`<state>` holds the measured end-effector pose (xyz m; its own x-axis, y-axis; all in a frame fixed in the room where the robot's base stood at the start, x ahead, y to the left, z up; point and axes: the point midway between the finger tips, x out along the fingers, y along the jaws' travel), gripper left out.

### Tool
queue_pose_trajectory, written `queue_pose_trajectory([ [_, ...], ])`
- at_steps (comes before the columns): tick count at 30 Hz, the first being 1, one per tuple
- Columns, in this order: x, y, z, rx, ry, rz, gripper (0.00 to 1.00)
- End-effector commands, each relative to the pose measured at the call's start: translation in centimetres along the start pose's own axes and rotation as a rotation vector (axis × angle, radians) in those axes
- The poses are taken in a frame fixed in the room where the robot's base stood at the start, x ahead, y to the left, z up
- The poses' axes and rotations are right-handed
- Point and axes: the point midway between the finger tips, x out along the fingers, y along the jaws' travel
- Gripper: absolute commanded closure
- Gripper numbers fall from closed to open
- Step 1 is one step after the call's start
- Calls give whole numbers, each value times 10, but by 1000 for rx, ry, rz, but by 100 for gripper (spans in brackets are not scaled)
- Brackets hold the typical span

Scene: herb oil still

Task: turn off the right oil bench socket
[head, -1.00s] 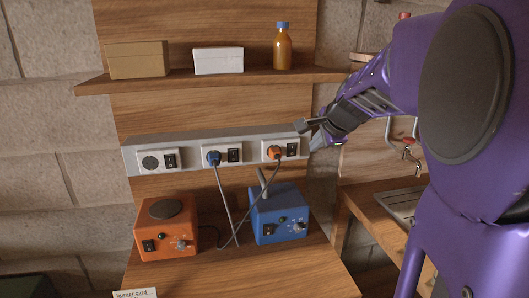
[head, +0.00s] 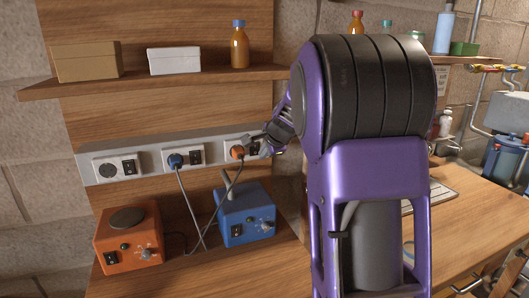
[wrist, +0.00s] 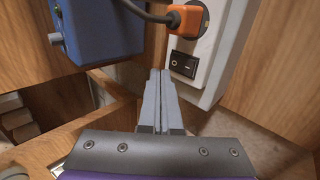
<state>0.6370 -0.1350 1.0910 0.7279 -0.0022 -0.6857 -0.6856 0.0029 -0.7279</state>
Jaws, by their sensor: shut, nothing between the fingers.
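The right socket (wrist: 208,52) of the oil bench strip holds an orange plug (wrist: 186,20) and has a black rocker switch (wrist: 184,65) beside it. In the head view the orange plug (head: 238,152) shows at the strip's right end, with its switch partly hidden by my gripper (head: 257,146). In the wrist view my gripper (wrist: 160,76) is shut and empty. Its tips appear just left of the rocker; I cannot tell whether they touch the socket plate. The rocker's on or off position is unclear.
The strip's middle socket (head: 181,157) holds a blue plug; the left socket (head: 117,167) is empty. An orange device (head: 128,236) and a blue device (head: 244,214) stand below, with crossing cables. A shelf (head: 150,82) with two boxes and a bottle is above.

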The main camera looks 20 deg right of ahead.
Motion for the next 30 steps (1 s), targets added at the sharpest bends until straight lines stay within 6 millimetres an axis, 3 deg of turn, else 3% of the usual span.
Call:
queue_pose_trajectory([
  [7, 15, -11, 0, 0, 1, 1, 100],
  [30, 19, -15, 0, 0, 0, 1, 100],
])
